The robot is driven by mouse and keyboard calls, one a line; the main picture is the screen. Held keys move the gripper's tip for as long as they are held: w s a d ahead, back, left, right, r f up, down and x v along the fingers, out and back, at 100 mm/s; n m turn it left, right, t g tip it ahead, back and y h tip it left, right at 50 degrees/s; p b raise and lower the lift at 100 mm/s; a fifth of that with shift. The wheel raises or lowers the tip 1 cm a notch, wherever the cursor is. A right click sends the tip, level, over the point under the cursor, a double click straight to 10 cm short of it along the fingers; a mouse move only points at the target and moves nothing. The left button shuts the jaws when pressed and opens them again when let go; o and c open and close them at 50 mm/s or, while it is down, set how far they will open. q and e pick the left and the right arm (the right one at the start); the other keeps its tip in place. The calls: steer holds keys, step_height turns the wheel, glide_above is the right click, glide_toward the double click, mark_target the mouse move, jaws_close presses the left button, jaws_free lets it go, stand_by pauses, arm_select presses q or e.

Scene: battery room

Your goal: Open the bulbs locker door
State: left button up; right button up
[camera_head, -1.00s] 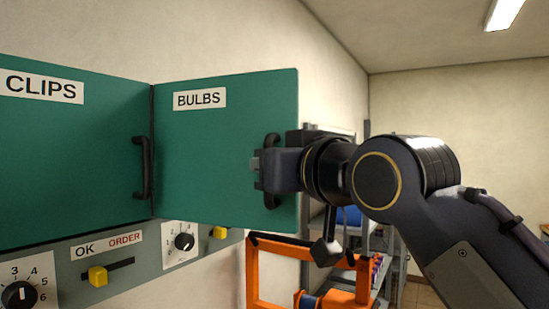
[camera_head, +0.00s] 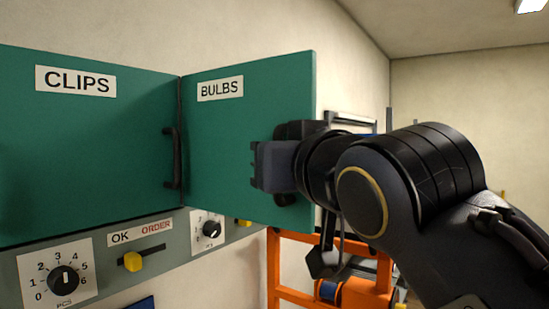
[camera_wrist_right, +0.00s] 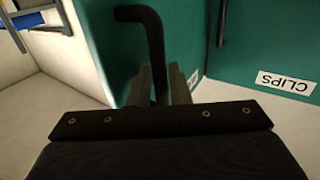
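The green bulbs locker door (camera_head: 225,150), with a white BULBS label (camera_head: 220,88), is swung outward at an angle to the CLIPS door beside it. Its right edge stands toward me. In the right wrist view the door (camera_wrist_right: 110,35) shows with its black bar handle (camera_wrist_right: 153,40). My right gripper (camera_head: 262,166) is at that handle. In the wrist view its fingers (camera_wrist_right: 160,85) close around the handle from both sides. In the head view the gripper hides the handle's middle. My left gripper is not in view.
The green CLIPS door (camera_head: 90,150) with its own black handle (camera_head: 172,158) adjoins on the left. Below is a grey panel with dials (camera_head: 62,279) and a yellow slider knob (camera_head: 132,261). An orange frame (camera_head: 273,270) stands below right, near my arm.

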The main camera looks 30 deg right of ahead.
steer(key=shift+w, duration=0.15)
steer(key=s+a+b, duration=0.1)
steer(key=s+b, duration=0.1)
steer(key=s, duration=0.5)
steer(key=shift+s+a, duration=0.25)
steer(key=shift+s, duration=0.15)
steer(key=shift+f, duration=0.1)
